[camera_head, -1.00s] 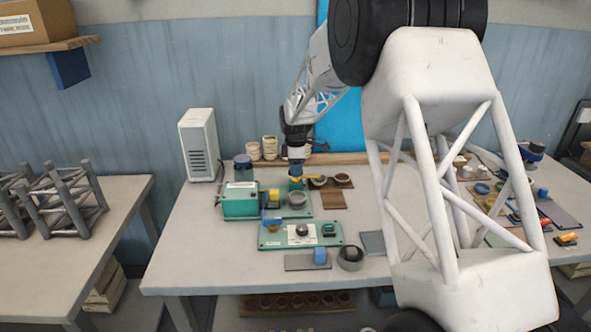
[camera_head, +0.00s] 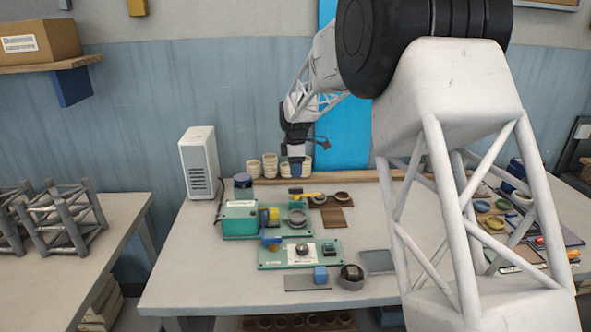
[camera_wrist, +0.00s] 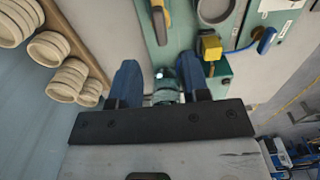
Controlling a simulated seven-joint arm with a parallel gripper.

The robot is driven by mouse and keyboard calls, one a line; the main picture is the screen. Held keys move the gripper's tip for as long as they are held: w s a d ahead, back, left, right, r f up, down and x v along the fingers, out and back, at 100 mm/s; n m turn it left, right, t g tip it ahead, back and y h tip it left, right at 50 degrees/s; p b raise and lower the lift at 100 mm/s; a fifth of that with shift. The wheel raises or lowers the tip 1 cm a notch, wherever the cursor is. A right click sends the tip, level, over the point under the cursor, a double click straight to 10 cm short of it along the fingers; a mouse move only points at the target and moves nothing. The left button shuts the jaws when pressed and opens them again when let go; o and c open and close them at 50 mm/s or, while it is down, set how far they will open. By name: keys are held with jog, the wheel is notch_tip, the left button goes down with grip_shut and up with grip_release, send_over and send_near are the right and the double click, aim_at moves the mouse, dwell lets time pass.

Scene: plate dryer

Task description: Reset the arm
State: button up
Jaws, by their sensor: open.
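My gripper (camera_head: 295,170) hangs open and empty above the back of the teal machine on the workbench. In the wrist view its two blue fingers (camera_wrist: 160,78) stand apart, with a teal part with a bright spot (camera_wrist: 166,84) seen beyond the gap between them. The teal machine (camera_head: 240,222) has a yellow lever (camera_head: 306,196), a round grey dish (camera_head: 297,217) and a blue handle (camera_head: 271,240). The yellow lever also shows in the wrist view (camera_wrist: 160,22).
Stacked cream cups (camera_head: 270,165) stand along the back wall, left of my gripper. A white tower unit (camera_head: 200,162) stands at the back left. The bench's left front is clear.

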jog(key=s+d+r+m, duration=0.3)
jog(key=s+r, duration=0.1)
jog(key=s, duration=0.5)
jog(key=s+d+r+m+t, duration=0.1)
jog(key=s+d+r+m, duration=0.2)
jog(key=s, duration=0.6)
jog(key=s+d+r+m, duration=0.25)
jog(key=s+r, duration=0.25)
jog(key=s, duration=0.4)
jog(key=s+d+f+m, duration=0.1)
jog(key=s+m, duration=0.2)
jog(key=s, duration=0.7)
jog(key=s+d+f+m+t, duration=0.1)
jog(key=s+f+m, duration=0.1)
jog(key=s, duration=0.8)
jog(key=s+d+f+m, duration=0.1)
jog(key=s+m, duration=0.4)
jog(key=s, duration=0.5)
jog(key=shift+d+f+t, duration=0.3)
jog(key=shift+d+f, duration=0.1)
jog(key=shift+d, duration=0.05)
